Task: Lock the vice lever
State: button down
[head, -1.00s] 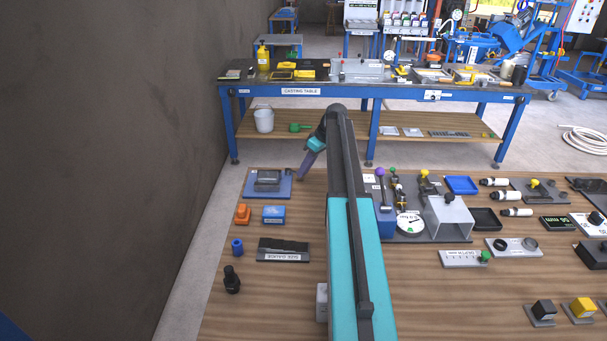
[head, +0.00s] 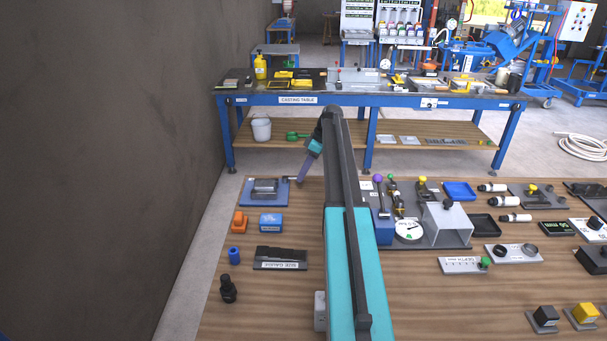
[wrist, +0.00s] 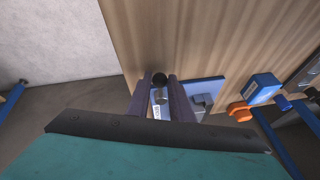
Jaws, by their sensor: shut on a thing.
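The vice is a grey block (head: 265,187) on a blue base plate (head: 250,198) at the far left corner of the wooden table. In the wrist view the blue plate (wrist: 213,88) and grey block (wrist: 202,104) lie just right of my gripper. My gripper (wrist: 160,82) has purple fingers, one on each side of the vice lever, which shows a black ball knob (wrist: 160,79) and a pale metal part below it. The fingers are shut on the lever. In the head view my gripper (head: 301,179) hangs at the plate's right edge. My arm hides part of the area to its right.
An orange part (head: 239,222), a blue block (head: 271,222) and a size gauge (head: 281,258) lie nearer on the left. A purple-knobbed lever (head: 379,190) and a dial gauge (head: 408,229) stand right of my arm. The casting table (head: 298,100) stands behind.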

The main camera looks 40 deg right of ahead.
jog(key=c, duration=1.6)
grip_release()
jog(key=shift+r, duration=0.1)
jog(key=p+v, duration=0.9)
jog(key=v, duration=0.4)
jog(key=shift+r, duration=0.3)
jog(key=shift+s+d, duration=0.1)
